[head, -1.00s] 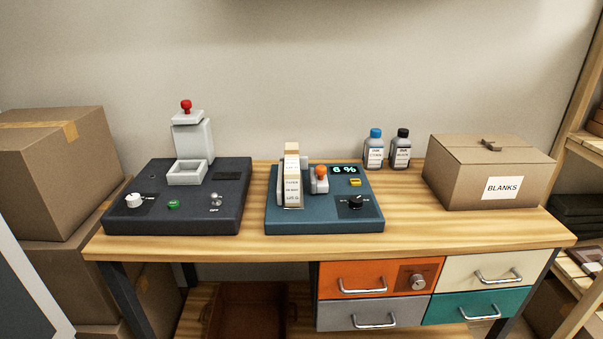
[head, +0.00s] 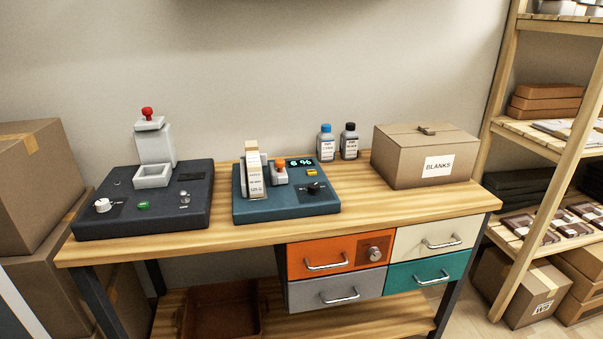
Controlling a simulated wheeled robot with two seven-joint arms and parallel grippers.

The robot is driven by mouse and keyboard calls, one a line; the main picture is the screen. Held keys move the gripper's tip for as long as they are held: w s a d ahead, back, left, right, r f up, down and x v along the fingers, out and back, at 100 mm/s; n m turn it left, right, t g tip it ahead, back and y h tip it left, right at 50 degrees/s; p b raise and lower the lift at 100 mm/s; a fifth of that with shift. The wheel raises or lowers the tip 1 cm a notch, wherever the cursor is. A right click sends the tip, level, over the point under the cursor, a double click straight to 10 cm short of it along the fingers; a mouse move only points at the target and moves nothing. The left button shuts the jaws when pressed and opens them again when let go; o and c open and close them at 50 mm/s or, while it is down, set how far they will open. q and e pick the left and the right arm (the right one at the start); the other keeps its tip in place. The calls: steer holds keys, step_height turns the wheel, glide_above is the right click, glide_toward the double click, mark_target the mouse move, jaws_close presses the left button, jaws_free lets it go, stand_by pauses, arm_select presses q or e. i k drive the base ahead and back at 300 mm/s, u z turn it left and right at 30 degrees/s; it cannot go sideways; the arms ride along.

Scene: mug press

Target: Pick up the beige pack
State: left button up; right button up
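No pack in the head view is clearly marked as the beige pack. A narrow, upright beige-and-white piece with printed text (head: 253,170) stands in the blue machine (head: 290,206), and I cannot tell whether it is a pack. On the right shelf rack lie several flat brown packs with pale labels (head: 572,221), a stack of orange-brown packs (head: 545,97) and pale flat packs (head: 570,129), partly cut off by the picture edge. Neither of my grippers is in view.
A wooden workbench (head: 400,203) holds a dark machine (head: 140,212), two bottles (head: 326,144) and a BLANKS carton (head: 420,160). Drawers (head: 318,262) sit below. The wooden rack (head: 545,175) stands to the right, with cartons (head: 520,285) at floor level. Cartons are stacked at left (head: 25,185).

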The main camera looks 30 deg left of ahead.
mark_target(251, 152)
steer(key=z, duration=0.85)
steer(key=k, duration=0.15)
steer(key=u, duration=1.7)
